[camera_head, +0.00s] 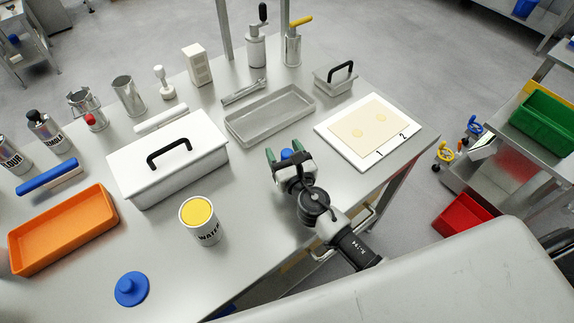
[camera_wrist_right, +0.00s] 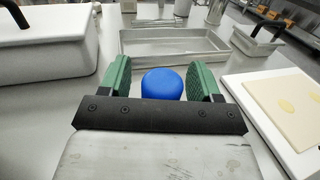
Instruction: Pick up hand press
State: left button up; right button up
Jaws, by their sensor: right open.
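A blue rounded knob (camera_wrist_right: 162,84), which looks like the top of the hand press, stands between the green fingers of my right gripper (camera_wrist_right: 163,80) in the wrist view. The fingers are open, with a gap on each side of the knob. In the head view the blue knob (camera_head: 286,154) shows between the fingertips of my right gripper (camera_head: 284,157), over the table in front of the metal tray. The lower part of the press is hidden by the gripper. My left gripper is not in view.
The metal tray (camera_head: 232,127) lies just beyond the gripper. A white board (camera_head: 345,150) with a dough sheet is to its right. A white lidded box (camera_head: 190,165) and a yellow-topped can (camera_head: 205,232) are to its left. The orange tray (camera_head: 35,265) is far left.

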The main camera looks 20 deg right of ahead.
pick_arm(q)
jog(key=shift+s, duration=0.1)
pick_arm(e)
jog(key=shift+c, duration=1.4)
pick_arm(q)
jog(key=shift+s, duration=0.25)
pick_arm(e)
jog(key=c, duration=0.7)
jog(key=shift+c, duration=0.2)
